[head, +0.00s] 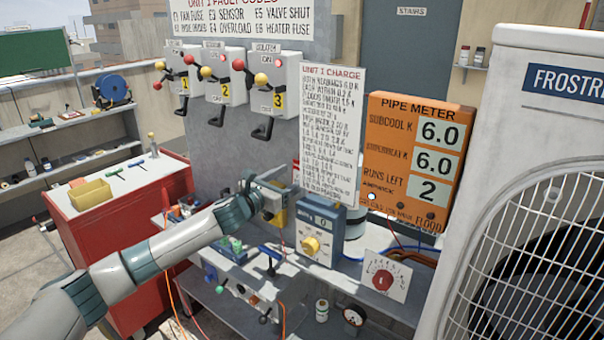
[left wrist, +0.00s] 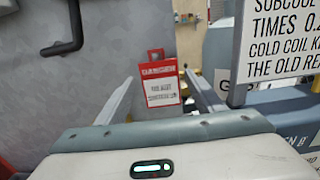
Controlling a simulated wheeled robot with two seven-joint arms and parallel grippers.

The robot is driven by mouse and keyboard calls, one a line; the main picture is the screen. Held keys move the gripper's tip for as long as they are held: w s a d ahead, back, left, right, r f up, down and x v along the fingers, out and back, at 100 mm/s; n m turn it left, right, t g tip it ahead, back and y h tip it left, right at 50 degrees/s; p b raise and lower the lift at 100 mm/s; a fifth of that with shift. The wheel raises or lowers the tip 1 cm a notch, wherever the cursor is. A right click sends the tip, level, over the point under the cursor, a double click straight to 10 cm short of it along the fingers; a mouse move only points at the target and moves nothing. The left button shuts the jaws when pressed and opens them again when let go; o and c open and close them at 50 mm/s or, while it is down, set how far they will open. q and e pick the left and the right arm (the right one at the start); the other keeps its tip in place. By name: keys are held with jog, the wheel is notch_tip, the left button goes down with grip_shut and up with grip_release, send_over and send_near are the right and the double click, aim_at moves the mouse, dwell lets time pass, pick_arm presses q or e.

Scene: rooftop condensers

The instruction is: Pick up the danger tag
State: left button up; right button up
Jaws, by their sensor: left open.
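The danger tag (left wrist: 162,84) is a small red and white card with a red top and dark print. In the left wrist view it hangs upright ahead of my left gripper (left wrist: 158,90), between the two fingers as seen from there. The fingers are apart with nothing visibly held, and I cannot tell how far beyond them the tag is. In the head view my left gripper (head: 268,190) is above the bench, and I cannot make out the tag clearly there. My right gripper is not in view.
A blue meter box (head: 320,238) with a yellow knob stands just right of my left gripper. The white charge board (head: 331,130) and orange pipe meter (head: 388,150) stand behind. Isolator switches (head: 223,80) are on the grey panel above. A red tool cabinet (head: 120,235) is at left.

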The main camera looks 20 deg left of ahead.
aim_at(301, 169)
pick_arm(q)
jog(key=shift+p+x, duration=0.6)
jog(key=shift+x, duration=0.25)
jog(key=shift+p+x, duration=0.5)
jog(key=shift+x, duration=1.25)
jog(key=shift+a+f, duration=0.1)
jog(key=shift+f, duration=0.05)
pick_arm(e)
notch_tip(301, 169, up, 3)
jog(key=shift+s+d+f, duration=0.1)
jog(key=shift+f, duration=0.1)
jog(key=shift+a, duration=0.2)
pick_arm(q)
jog(key=c, duration=0.9)
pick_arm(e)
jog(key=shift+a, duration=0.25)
pick_arm(q)
jog(key=shift+o, duration=0.2)
jog(key=shift+p, duration=0.3)
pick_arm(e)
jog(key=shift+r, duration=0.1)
